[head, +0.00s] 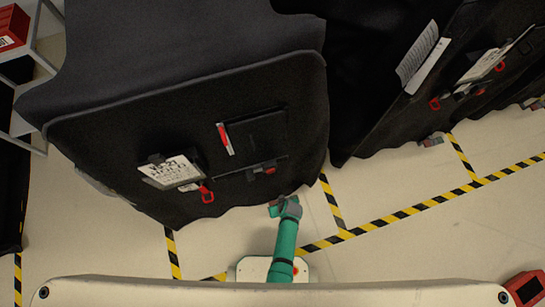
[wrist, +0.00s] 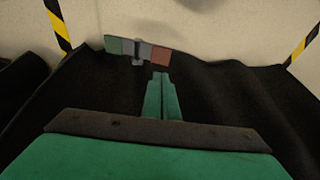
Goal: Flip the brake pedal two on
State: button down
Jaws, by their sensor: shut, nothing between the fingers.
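A brake pedal shows in the wrist view, a short bar with a green left end, a grey middle (wrist: 145,51) and a red right end. It sits at the hem of a black cart cover (head: 250,90). My gripper (wrist: 161,77) is shut and empty, its green fingertips just below the red end in the picture; I cannot tell whether they touch it. In the head view my green arm reaches the front hem of the left cart and hides most of the pedal there. Another pedal (head: 432,140) sits at the right cart's hem. No number shows on either pedal.
The right cart's black cover (head: 375,105) stands beside the left one. Both covers carry tags and red clips. Yellow-black tape (head: 400,216) marks the pale floor, which is clear in front of the carts. A metal rack (head: 45,45) stands at the far left.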

jog(key=x, duration=0.6)
jog(key=shift+w+a+f, duration=0.15)
jog(key=shift+a, duration=0.2)
jog(key=shift+w+f, duration=0.1)
jog(key=shift+f, duration=0.3)
notch_tip(320, 180, down, 2)
jog(key=shift+f, duration=0.1)
jog(key=shift+s+a+f, duration=0.25)
jog(key=shift+a+f, duration=0.05)
jog(key=shift+f, duration=0.35)
jog(key=shift+w+a, duration=0.1)
jog(key=shift+a, duration=0.25)
jog(key=shift+d, duration=0.2)
jog(key=shift+f, duration=0.15)
